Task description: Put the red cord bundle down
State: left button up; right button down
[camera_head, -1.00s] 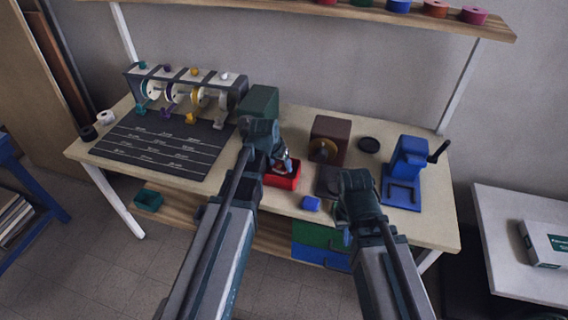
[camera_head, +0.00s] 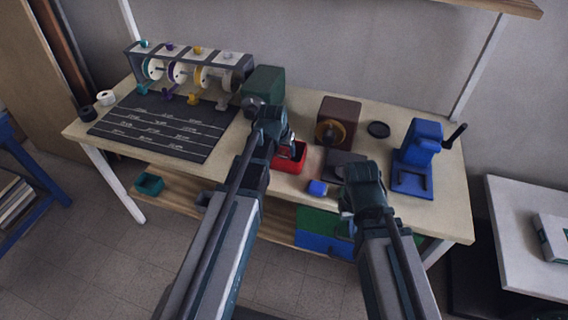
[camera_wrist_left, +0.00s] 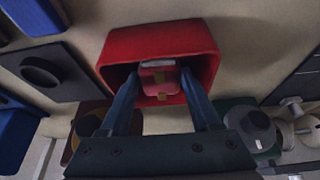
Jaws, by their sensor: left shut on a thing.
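The red cord bundle (camera_wrist_left: 160,82) shows in the left wrist view as a small red piece with a pale band, between the fingers of my left gripper (camera_wrist_left: 160,84). The fingers are shut on it. It is at the mouth of an open red bin (camera_wrist_left: 161,37); I cannot tell whether it touches the bin's floor. In the head view my left gripper (camera_head: 286,146) is over the red bin (camera_head: 293,165), and the bundle is hard to make out. My right gripper (camera_head: 346,208) is near the table's front edge; its fingers are too hidden to judge.
A blue block (camera_head: 317,188) lies right of the bin. A brown box with a yellow disc (camera_head: 331,131) and a blue press (camera_head: 416,160) stand further right. A green box (camera_head: 264,86) and a spool rack (camera_head: 190,72) stand behind left. A dark mat (camera_head: 160,127) lies left.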

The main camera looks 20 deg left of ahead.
aim_at(283, 154)
pick_arm(q)
notch_tip(283, 154, down, 4)
jog(key=b, duration=0.3)
jog(key=shift+r+b, duration=0.2)
jog(key=shift+b, duration=0.1)
jog(key=shift+f, duration=0.2)
jog(key=o, duration=1.3)
jog(key=shift+r, duration=0.15)
